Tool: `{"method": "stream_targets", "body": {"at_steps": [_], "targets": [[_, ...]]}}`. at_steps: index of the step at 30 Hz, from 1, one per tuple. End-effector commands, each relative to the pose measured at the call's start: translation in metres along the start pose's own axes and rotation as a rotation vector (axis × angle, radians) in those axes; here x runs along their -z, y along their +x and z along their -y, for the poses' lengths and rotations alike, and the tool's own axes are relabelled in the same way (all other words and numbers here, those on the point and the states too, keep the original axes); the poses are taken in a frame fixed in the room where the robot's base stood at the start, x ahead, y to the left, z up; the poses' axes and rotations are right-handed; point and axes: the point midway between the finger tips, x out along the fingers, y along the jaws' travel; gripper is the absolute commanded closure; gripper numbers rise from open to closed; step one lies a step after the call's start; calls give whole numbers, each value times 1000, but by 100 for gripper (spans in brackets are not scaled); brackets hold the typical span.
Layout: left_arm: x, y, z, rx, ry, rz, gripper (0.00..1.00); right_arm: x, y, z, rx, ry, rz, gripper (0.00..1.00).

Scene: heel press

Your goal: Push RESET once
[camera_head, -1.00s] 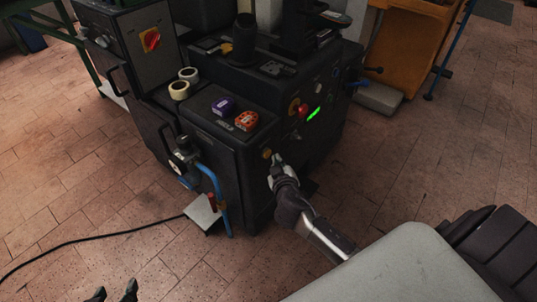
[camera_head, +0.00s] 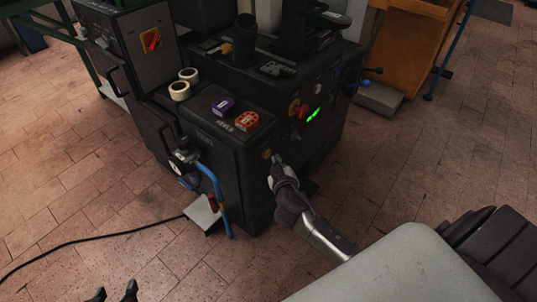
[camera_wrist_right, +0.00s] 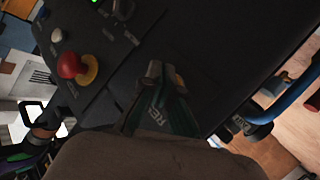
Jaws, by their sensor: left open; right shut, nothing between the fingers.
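The machine (camera_head: 215,165) has a small yellow-orange button (camera_head: 267,153) low on its front panel. My right gripper (camera_head: 277,160) is shut and empty, with its tips close beside this button. In the right wrist view, my right gripper (camera_wrist_right: 160,72) covers part of the panel. A bit of the yellow button (camera_wrist_right: 178,80) shows just beside the tips, and a partly covered label starting "RE" (camera_wrist_right: 155,116) shows between the fingers. I cannot tell whether the tips touch the button. My left gripper (camera_head: 115,291) is open and empty at the bottom left, over the floor.
Tape rolls (camera_head: 180,90) lie on top of the machine. A blue pipe (camera_head: 217,190) stands at its left side.

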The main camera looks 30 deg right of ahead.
Motion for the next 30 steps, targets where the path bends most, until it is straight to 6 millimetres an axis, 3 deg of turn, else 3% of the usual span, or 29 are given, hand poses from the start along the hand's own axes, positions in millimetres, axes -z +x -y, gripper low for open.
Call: {"method": "stream_targets", "body": {"at_steps": [30], "targets": [[9,1,-2,-3,0,-46,44,5,6,4,0,0,0,100]]}}
